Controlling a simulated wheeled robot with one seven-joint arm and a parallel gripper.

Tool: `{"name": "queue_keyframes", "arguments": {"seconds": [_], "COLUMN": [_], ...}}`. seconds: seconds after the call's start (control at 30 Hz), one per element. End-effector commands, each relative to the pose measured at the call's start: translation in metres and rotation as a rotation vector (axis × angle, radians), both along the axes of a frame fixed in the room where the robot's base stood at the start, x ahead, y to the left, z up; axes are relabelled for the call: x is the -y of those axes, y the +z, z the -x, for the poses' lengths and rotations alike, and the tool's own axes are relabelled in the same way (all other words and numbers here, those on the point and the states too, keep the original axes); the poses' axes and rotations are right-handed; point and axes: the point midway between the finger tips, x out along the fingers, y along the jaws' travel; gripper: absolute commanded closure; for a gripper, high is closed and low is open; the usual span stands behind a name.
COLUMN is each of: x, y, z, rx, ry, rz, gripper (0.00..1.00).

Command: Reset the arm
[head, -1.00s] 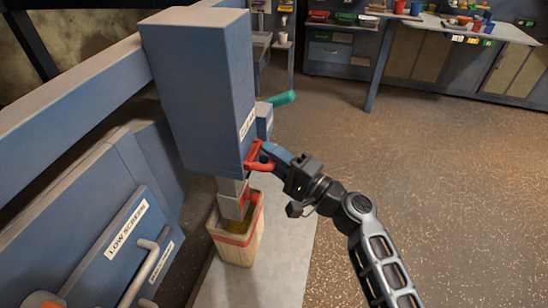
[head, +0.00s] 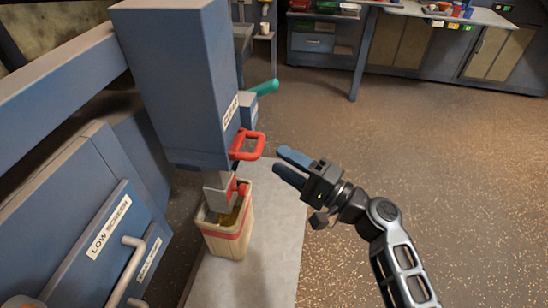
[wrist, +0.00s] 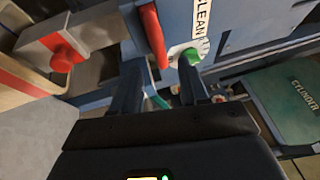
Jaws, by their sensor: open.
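My gripper (head: 283,162) is open and empty. It hangs in the air to the right of the tall blue elevator housing (head: 175,80) and apart from it. The red handle (head: 249,146) on the housing sits just left of the fingertips, with a visible gap. In the wrist view, the gripper fingers (wrist: 168,88) are spread, and the red handle (wrist: 152,36) shows beyond the left finger. A green knob (wrist: 191,56) shows near the "CLEAN" label between and beyond the fingers.
A tan bucket (head: 228,240) with a red band stands below the housing's spout (head: 220,196). A teal lever (head: 265,87) sticks out behind the housing. A blue panel marked "LOW SCREEN" (head: 108,245) is at the left. Open floor (head: 430,150) lies to the right.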

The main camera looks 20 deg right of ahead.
Motion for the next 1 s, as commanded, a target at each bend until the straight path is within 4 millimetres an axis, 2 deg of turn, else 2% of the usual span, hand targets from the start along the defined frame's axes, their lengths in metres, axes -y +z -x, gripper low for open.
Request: {"name": "queue_keyframes", "arguments": {"seconds": [0.5,0.63,0.77,0.9,1.0], "x": [0.001,-0.002,-0.010,-0.015,-0.013], "y": [0.000,-0.011,-0.043,-0.084,-0.102], "z": [0.002,0.010,0.039,0.092,0.132], "rx": [0.000,-0.024,-0.094,-0.188,-0.235], "ry": [-0.001,-0.017,-0.068,-0.152,-0.207], "rz": [0.000,0.027,0.132,0.328,0.480], "gripper": [0.56,0.56,0.56,0.56,0.56]}}
